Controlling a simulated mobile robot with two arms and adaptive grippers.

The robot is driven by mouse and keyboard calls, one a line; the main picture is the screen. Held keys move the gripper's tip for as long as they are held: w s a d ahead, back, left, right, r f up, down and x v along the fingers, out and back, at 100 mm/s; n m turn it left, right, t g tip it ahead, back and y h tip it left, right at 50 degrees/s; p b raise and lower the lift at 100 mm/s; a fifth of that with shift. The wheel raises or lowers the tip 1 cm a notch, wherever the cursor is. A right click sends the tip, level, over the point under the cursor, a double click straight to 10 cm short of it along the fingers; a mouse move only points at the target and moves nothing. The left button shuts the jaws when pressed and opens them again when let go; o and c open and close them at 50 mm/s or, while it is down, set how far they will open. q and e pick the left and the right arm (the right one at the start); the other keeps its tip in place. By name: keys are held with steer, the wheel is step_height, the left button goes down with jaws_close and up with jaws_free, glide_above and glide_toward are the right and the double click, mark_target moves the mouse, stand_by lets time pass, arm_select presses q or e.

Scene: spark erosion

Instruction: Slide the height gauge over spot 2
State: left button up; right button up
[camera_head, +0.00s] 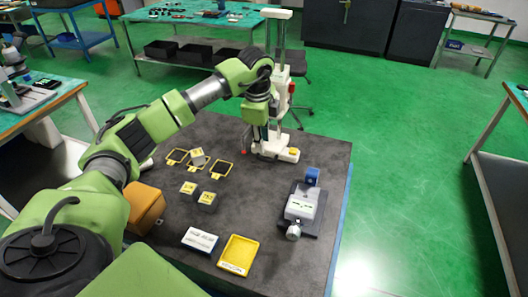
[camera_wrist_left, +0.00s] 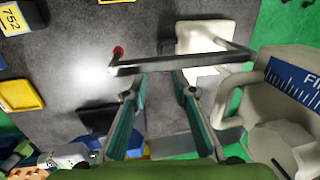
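The height gauge (camera_head: 281,85) stands upright on the dark table, white with a tall column, a red knob and a pale base. Three yellow-framed spots (camera_head: 221,169) lie to its left; their numbers are not legible. A small block (camera_head: 197,153) sits at the middle one. My left gripper (camera_head: 260,134) points down beside the gauge column, above the base. In the left wrist view its two fingers (camera_wrist_left: 155,90) are apart, close to a grey bar (camera_wrist_left: 150,68) of the gauge with a red tip. Contact cannot be told. My right gripper is not in view.
A yellow tray (camera_head: 238,254), a blue-and-white box (camera_head: 200,240) and an orange box (camera_head: 145,206) lie nearer. A grey vise-like device (camera_head: 302,207) is at the right.

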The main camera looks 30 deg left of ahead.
mark_target(264, 160)
arm_select(q)
steer(key=f, duration=0.2)
steer(key=w+f+p, duration=0.1)
steer(key=f, duration=0.4)
steer(key=shift+w+a+f+p, duration=0.1)
steer(key=shift+w+f+p, duration=0.1)
steer(key=shift+p, duration=0.15)
jaws_close()
